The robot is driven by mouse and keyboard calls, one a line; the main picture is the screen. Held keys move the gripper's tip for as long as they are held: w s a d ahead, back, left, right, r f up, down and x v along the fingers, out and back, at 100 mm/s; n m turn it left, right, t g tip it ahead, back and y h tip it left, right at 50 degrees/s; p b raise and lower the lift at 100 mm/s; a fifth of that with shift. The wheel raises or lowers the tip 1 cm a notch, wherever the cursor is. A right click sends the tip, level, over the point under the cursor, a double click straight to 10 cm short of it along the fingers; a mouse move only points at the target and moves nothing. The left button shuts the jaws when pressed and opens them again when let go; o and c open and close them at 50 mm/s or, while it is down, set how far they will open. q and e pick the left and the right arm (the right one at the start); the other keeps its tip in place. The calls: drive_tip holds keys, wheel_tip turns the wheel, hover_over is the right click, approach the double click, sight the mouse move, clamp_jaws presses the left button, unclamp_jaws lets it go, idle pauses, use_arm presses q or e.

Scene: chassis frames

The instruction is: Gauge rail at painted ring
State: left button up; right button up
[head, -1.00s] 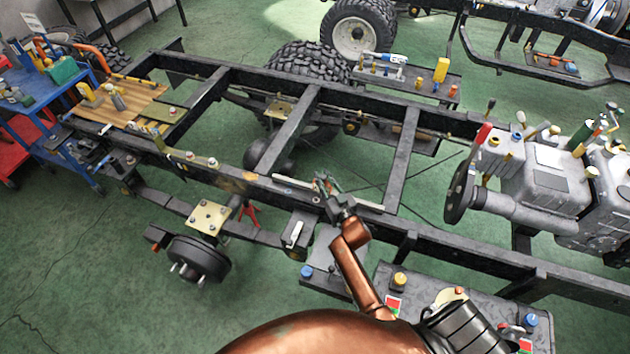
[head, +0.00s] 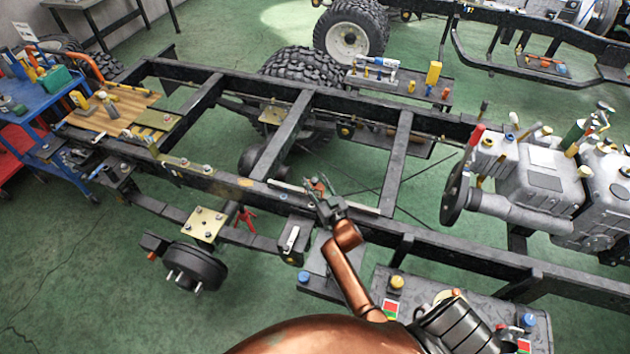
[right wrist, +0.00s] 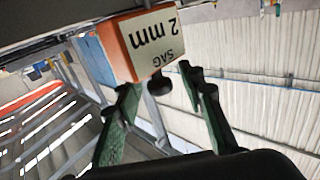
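My right gripper (head: 321,192) is at the near frame rail (head: 460,245), beside a pale straight strip (head: 288,187) lying along the rail top. In the right wrist view its two green-padded fingers (right wrist: 165,105) stand apart. An orange and white block (right wrist: 150,42) marked "SAG 2 mm", upside down in that view, is just beyond the fingertips. Its black knob (right wrist: 160,88) lies between them, with gaps visible on both sides. In the head view only a small orange-red bit shows at the fingertips. An orange-brown patch (head: 246,182) marks the rail farther left. My left gripper is not in view.
A blue tool cart (head: 35,95) stands at the far left. A brake drum (head: 190,266) and a yellowish plate (head: 208,224) sit below the rail. An engine (head: 540,175) stands at the right. A bench with buttons (head: 440,292) is at lower right.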

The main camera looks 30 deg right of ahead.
drive_tip(key=s+a, duration=0.1)
drive_tip(key=s, duration=1.1)
drive_tip(key=shift+a, duration=0.1)
